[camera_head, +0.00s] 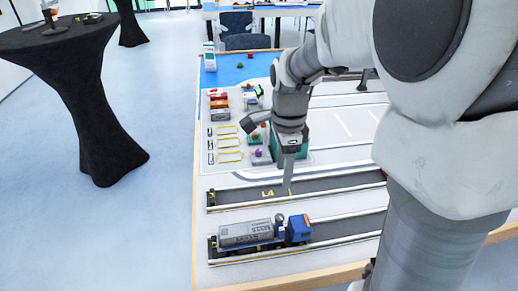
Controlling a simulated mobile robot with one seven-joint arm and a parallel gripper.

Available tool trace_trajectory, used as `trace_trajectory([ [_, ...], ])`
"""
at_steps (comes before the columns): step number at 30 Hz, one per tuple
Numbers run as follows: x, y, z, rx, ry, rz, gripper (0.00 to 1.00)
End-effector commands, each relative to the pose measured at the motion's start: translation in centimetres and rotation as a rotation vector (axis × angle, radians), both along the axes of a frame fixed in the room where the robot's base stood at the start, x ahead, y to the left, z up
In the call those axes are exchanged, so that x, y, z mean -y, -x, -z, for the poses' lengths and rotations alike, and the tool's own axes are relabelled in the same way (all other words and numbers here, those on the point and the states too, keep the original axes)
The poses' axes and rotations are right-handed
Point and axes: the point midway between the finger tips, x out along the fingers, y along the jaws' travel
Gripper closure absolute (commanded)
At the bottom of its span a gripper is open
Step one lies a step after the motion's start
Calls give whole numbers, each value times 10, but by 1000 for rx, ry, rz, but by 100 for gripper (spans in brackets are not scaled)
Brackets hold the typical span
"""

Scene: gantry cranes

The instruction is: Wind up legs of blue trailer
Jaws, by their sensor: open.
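A truck with a blue cab (299,229) stands on the nearest dark lane at the front of the table. Behind its cab, a long grey container (247,233) rides on a low blue trailer (247,249). The trailer's legs are too small to make out. My gripper (287,188) points down over the lane marked L4, behind the truck in the picture and apart from it. It is open, with nothing seen between its fingers.
The L4 lane (235,195) lies behind the truck's lane, with low rails along both. Several small coloured vehicles and blocks (219,105) stand at the table's left, near yellow frames (229,142). A black-draped standing table (90,80) is at the far left.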

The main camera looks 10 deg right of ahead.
Motion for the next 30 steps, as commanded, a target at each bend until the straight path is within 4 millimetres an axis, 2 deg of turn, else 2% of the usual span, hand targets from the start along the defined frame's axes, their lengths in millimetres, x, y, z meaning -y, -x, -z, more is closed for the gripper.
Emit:
trace_trajectory([
  [5,0,2,29,-5,0,-1,38],
  [15,0,1,104,-4,0,-3,38],
  [21,0,1,142,-2,0,-4,38],
  [25,0,1,158,-1,0,-3,38],
  [30,0,1,168,1,0,-3,38],
])
